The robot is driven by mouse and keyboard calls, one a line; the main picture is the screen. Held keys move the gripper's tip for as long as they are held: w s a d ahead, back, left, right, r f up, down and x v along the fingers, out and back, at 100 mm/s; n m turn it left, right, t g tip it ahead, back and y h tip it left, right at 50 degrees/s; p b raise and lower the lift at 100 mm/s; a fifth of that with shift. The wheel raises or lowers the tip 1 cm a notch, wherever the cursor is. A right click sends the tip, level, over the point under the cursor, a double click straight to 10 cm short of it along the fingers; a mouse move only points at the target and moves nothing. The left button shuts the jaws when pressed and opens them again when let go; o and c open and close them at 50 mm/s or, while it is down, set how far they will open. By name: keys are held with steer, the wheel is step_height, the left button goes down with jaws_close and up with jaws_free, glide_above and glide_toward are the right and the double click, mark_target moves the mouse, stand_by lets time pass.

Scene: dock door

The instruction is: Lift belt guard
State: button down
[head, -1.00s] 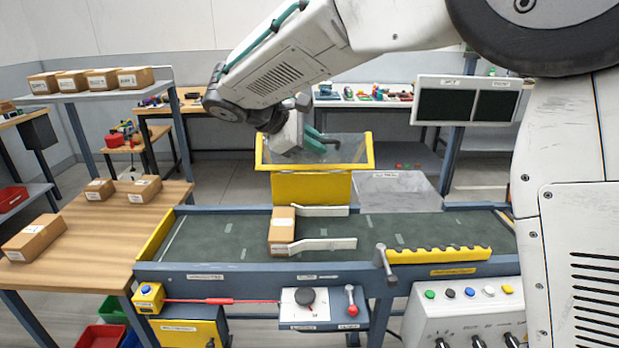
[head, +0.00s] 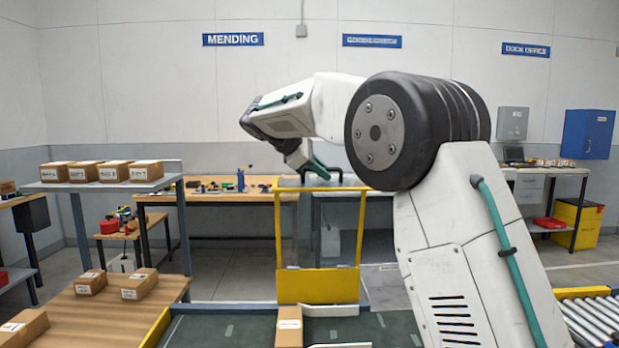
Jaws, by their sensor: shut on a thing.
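The belt guard (head: 319,288) is a yellow frame with a clear panel. It stands about upright behind the belt (head: 225,330), its top edge raised well above it. My gripper (head: 318,175) is at the guard's top edge, shut on it; the fingertips are small and partly hidden against the frame. My arm covers the area right of the guard.
A cardboard box (head: 289,327) sits on the belt beside a white guide rail (head: 330,310). A wooden table (head: 110,315) with boxes is at left. A shelf (head: 95,186) with several boxes stands behind it. Rollers (head: 592,318) are at lower right.

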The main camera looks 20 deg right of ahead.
steer(key=shift+w+d, duration=0.15)
steer(key=shift+d, duration=0.25)
steer(key=c, duration=1.8)
jaws_free()
steer(key=shift+o, duration=0.2)
steer(key=shift+a, duration=0.1)
steer(key=shift+a, duration=0.2)
steer(key=shift+a+r, duration=0.2)
steer(key=v, duration=0.7)
steer(key=shift+r, duration=0.1)
